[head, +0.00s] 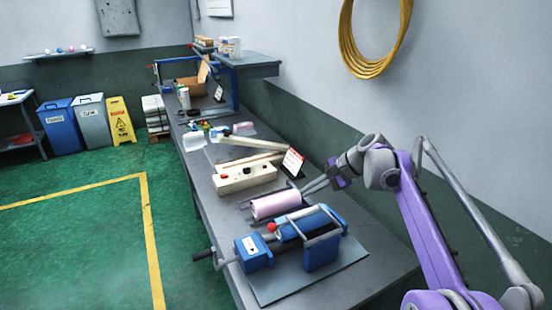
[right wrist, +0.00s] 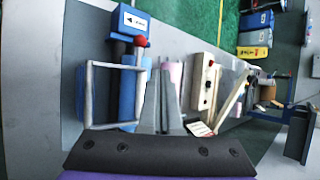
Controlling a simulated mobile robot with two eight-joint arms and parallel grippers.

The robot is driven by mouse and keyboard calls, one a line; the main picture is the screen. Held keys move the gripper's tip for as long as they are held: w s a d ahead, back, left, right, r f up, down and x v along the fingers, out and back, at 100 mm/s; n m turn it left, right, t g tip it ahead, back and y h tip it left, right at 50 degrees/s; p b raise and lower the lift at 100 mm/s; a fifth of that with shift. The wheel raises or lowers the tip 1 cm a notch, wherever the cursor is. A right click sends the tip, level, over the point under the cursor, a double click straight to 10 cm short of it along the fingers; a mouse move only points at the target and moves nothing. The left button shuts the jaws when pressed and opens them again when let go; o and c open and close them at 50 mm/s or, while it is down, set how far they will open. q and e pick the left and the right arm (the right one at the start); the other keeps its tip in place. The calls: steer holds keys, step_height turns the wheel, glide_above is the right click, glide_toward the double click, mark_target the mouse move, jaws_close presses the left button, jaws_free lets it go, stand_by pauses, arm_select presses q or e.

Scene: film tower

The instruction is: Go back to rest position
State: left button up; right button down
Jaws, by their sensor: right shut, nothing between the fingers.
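My right gripper (head: 307,189) reaches over the bench from the right in the head view, its arm purple and grey. Its fingers are together and hold nothing. They point toward a pink roll (head: 275,204) that lies on the bench beside a blue machine (head: 254,253) with a red knob. In the right wrist view the closed gripper (right wrist: 166,72) points up the picture, and the pink roll (right wrist: 175,72) shows partly behind its fingers. I cannot tell whether the fingers touch the roll. My left gripper is not in view.
The long grey bench (head: 223,205) runs along the wall. A cream box (head: 246,178) and a small sign (head: 293,161) stand beyond the roll. A yellow hose coil (head: 372,66) hangs on the wall. The green floor (head: 70,240) at left is clear.

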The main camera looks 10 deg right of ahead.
steer(key=s+a+f+n+h, duration=0.2)
steer(key=s+f+n, duration=0.1)
steer(key=s, duration=0.5)
steer(key=s+a+f+n+h, duration=0.2)
steer(key=s, duration=0.7)
steer(key=s+d+f+n+h, duration=0.1)
steer(key=s+f+n, duration=0.2)
steer(key=s+f, duration=0.3)
steer(key=s+d+f+n+t+h, duration=0.1)
steer(key=s+f+n, duration=0.3)
steer(key=s, duration=0.7)
step_height(320, 180, down, 2)
steer(key=shift+s+f+t+h, duration=0.25)
steer(key=shift+s+t+h, duration=0.05)
steer(key=shift+h, duration=0.5)
steer(key=shift+d, duration=0.1)
